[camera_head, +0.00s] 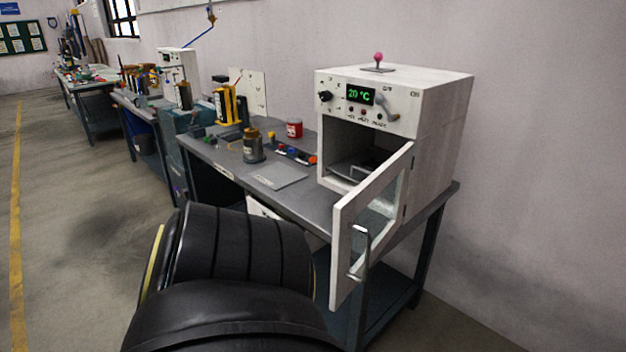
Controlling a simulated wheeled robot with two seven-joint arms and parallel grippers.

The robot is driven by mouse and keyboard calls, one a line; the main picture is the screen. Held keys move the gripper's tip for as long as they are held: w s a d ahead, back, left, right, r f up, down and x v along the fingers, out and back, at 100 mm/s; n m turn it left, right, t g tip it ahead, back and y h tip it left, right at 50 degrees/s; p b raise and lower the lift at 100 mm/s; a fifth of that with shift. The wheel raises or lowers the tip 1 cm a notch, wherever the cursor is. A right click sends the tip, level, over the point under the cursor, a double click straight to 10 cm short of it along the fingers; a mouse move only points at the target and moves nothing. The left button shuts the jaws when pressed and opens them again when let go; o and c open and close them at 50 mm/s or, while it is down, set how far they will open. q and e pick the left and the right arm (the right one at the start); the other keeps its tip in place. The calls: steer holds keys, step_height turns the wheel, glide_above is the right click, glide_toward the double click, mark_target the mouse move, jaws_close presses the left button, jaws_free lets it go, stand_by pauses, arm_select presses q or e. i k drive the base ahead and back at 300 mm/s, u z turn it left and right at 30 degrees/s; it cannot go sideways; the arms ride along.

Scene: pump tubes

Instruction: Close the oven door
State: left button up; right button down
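The white oven (430,110) stands on the right end of the grey workbench. Its display reads 20 °C. The oven door (348,218) is hinged at the right of the opening and stands wide open, swung out toward me past the bench's front edge. It has a glass pane and a metal handle (361,253) on its outer face. The oven chamber (350,150) is visible, with a dark tray-like thing inside. A large black rounded part, likely of my own arm, fills the lower middle, left of the door. Neither gripper's fingers show.
The workbench (235,160) holds a grey flat plate (276,176), a metal canister (253,146), a red can (294,128) and a yellow-black device (229,104). More benches stand at the far left. The floor (70,230) at left is clear. A wall is at right.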

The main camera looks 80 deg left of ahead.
mark_target(343, 279)
steer(key=u, duration=2)
steer(key=i, duration=1)
